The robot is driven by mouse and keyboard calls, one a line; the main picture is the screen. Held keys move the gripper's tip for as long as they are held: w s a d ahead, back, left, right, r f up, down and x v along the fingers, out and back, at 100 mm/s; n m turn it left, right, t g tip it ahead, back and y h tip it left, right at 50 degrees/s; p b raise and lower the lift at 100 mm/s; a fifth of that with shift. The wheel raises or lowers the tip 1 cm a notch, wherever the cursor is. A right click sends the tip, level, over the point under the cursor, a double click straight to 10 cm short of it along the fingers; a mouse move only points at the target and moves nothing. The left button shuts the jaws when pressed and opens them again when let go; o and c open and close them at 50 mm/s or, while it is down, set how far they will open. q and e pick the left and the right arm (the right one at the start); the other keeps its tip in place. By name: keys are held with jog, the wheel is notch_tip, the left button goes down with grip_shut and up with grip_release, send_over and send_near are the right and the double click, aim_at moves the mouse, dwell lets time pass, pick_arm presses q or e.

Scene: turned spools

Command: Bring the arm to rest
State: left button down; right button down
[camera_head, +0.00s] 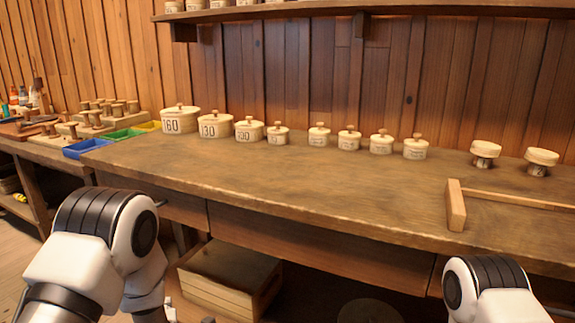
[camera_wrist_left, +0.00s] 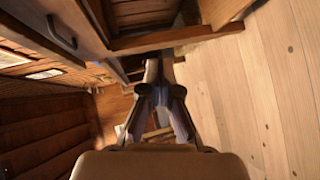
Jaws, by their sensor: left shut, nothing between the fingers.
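My left arm (camera_head: 105,250), white with black ribbed joints, hangs bent in front of the workbench (camera_head: 300,180) at the left of the head view. Its gripper is mostly cut off at the bottom edge of that view. In the left wrist view the left gripper (camera_wrist_left: 160,85) is shut, with nothing between its fingers, apart from the bench front and above the wooden floor (camera_wrist_left: 265,90). Part of my right arm (camera_head: 490,288) shows at the lower right of the head view; its gripper is out of view.
Lidded numbered pots (camera_head: 215,124) stand in a row along the bench's back. Two round-topped spools (camera_head: 485,150) and a wooden fence (camera_head: 456,205) are at the right. A wooden crate (camera_head: 225,282) sits under the bench. The bench's front middle is clear.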

pick_arm(q)
jog(key=s+f+m+g+h, duration=0.2)
jog(key=s+f+m+g, duration=0.2)
jog(key=s+f, duration=0.8)
jog(key=s+d+f+m+g+h, duration=0.1)
jog(key=s+d+f+m+g, duration=0.15)
jog(key=s+m, duration=0.4)
jog(key=s+d+f+m+g+h, duration=0.1)
jog(key=s+f+m+g+h, duration=0.2)
jog(key=s, duration=0.7)
jog(key=s+d+f+m+g, duration=0.2)
jog(key=s+f+m+g, duration=0.15)
jog(key=s+m, duration=0.4)
notch_tip(320, 180, up, 27)
jog(key=p, duration=2.6)
jog(key=shift+s+d+g+p, duration=0.15)
jog(key=shift+s+g+p, duration=0.05)
jog(key=shift+g+p, duration=0.15)
